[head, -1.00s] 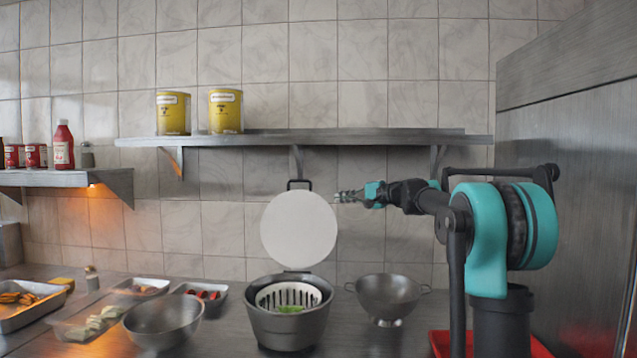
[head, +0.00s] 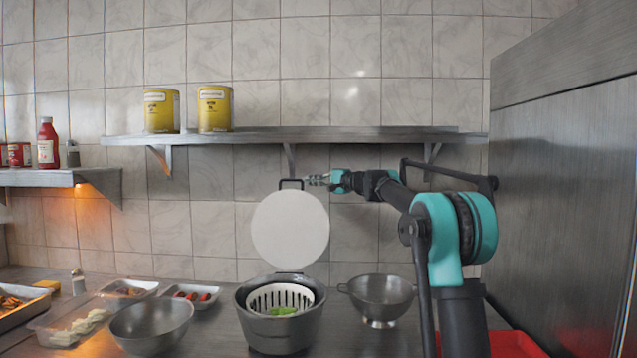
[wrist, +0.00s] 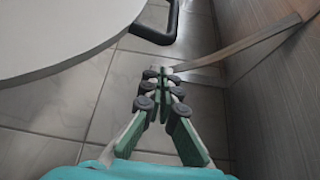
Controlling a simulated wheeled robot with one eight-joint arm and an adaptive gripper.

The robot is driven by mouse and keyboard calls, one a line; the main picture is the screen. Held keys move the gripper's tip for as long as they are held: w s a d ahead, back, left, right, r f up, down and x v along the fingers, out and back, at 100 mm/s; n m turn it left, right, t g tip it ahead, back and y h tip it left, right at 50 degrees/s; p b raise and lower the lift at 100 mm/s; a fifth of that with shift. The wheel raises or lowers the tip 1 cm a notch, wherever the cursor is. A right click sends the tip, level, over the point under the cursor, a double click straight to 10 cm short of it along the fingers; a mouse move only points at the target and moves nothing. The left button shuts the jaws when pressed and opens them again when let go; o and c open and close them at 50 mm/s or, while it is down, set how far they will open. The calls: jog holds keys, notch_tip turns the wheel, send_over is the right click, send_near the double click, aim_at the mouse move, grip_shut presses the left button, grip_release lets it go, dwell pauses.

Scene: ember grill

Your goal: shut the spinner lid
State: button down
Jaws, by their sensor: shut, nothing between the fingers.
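The spinner lid (head: 290,230) is a white disc standing upright, open, behind the pot. Its black handle loop (head: 291,184) sticks up at the top edge. The spinner pot (head: 279,328) is dark grey, with a white slotted basket (head: 279,296) and green leaves inside. My gripper (head: 312,180) is shut and empty, just right of the handle at about its height. In the wrist view, the lid (wrist: 55,35) fills the upper left and the handle (wrist: 160,30) shows at the top. The closed fingertips (wrist: 167,72) are below and apart from the handle in that picture.
A metal shelf (head: 300,136) with yellow cans (head: 215,108) runs above the lid. A colander (head: 379,298) stands right of the pot, a steel bowl (head: 151,325) and food trays (head: 192,296) to its left. A red tray (head: 512,346) lies at front right.

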jog(key=shift+s+a, duration=0.2)
jog(key=shift+s, duration=0.4)
jog(key=shift+s+a, duration=0.15)
jog(key=shift+s, duration=0.45)
